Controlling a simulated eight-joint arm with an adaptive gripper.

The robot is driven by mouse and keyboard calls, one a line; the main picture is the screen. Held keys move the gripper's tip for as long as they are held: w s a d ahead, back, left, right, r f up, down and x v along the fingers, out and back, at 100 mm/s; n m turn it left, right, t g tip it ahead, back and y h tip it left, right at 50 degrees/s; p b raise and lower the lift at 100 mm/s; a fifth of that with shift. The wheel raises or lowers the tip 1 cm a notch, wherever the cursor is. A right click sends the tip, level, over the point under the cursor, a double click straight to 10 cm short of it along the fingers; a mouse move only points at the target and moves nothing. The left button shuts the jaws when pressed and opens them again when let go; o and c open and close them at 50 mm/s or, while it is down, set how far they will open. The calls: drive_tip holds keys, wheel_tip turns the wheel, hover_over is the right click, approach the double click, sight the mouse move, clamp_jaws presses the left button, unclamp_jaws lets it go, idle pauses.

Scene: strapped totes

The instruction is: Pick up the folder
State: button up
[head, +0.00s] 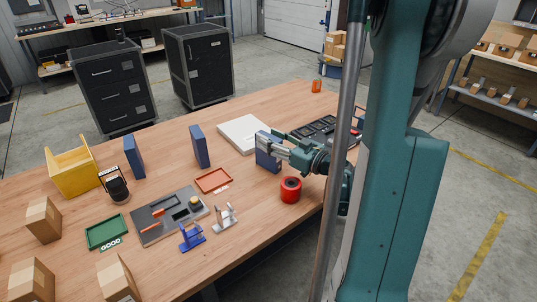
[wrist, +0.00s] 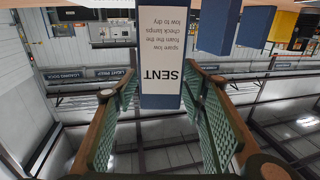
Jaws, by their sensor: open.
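A blue folder (head: 268,158) stands upright on the wooden table, at my gripper (head: 274,143) in the head view. In the wrist view, which is upside down, the same folder (wrist: 160,102) has a white label headed "SENT". There my gripper (wrist: 160,82) is open, with one green-padded finger on each side of the folder's end. Whether either finger touches it I cannot tell. Two more blue folders stand farther left on the table, one near the middle (head: 200,147) and one by the yellow bin (head: 134,157).
A red roll (head: 291,190) stands close in front of the folder. A white box (head: 241,134) lies just behind it, and a dark tray (head: 315,130) to the right. A red tray (head: 213,181), grey tool board (head: 170,215), yellow bin (head: 73,172) and cartons (head: 43,220) lie left.

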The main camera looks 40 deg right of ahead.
drive_tip(key=shift+w+a, duration=0.1)
drive_tip(key=shift+w, duration=0.3)
drive_tip(key=shift+c, duration=0.5)
drive_tip(key=c, duration=1.2)
drive_tip(key=shift+r, duration=0.15)
drive_tip(key=shift+r+p, duration=1.65)
drive_tip(key=shift+r, duration=3.25)
